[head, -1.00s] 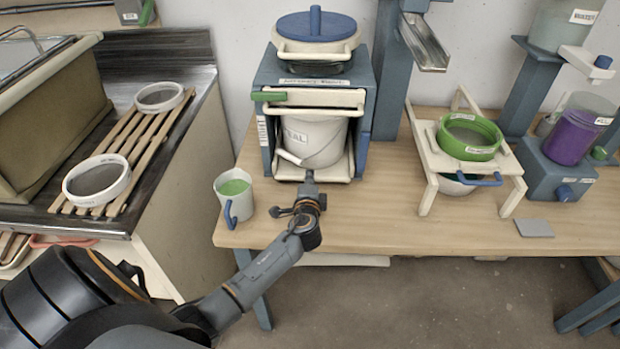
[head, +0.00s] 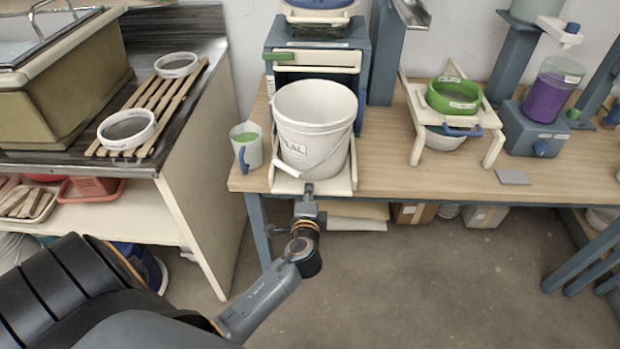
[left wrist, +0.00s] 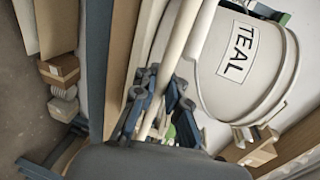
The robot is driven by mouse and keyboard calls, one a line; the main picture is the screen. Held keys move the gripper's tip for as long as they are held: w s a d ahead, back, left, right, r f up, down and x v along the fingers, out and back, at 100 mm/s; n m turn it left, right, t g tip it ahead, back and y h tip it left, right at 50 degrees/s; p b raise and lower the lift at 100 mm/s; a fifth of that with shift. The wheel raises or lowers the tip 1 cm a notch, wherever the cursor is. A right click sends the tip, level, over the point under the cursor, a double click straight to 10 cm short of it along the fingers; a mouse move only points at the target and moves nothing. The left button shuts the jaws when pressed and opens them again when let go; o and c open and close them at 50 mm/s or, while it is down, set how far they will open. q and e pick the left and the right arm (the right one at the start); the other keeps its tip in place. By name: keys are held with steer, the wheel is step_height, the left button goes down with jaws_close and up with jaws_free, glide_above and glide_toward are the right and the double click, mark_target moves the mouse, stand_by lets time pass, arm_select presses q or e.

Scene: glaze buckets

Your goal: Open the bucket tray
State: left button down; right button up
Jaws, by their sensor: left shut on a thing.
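The cream bucket tray (head: 340,184) is slid out of the blue cabinet (head: 362,62) toward me, to the table's front edge. A white bucket (head: 315,125) stands upright on it; its label reads TEAL in the left wrist view (left wrist: 238,52). My left gripper (head: 308,190) is at the middle of the tray's front edge and shut on it. In the left wrist view the fingers (left wrist: 157,100) close around a pale bar of the tray. My right gripper is in neither view.
A cup of green glaze (head: 246,148) stands close to the tray's left side. A stand with a green sieve (head: 454,96) is to the right. Between them the wooden table (head: 388,150) is clear. A counter with a slatted rack (head: 150,108) is at left.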

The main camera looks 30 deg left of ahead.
arm_select(q)
steer(key=v, duration=0.3)
steer(key=shift+s+d+f, duration=0.15)
steer(key=shift+s+f, duration=0.05)
steer(key=shift+s, duration=0.05)
steer(key=c, duration=1.4)
jaws_free()
steer(key=v, duration=1.2)
steer(key=shift+s, duration=0.1)
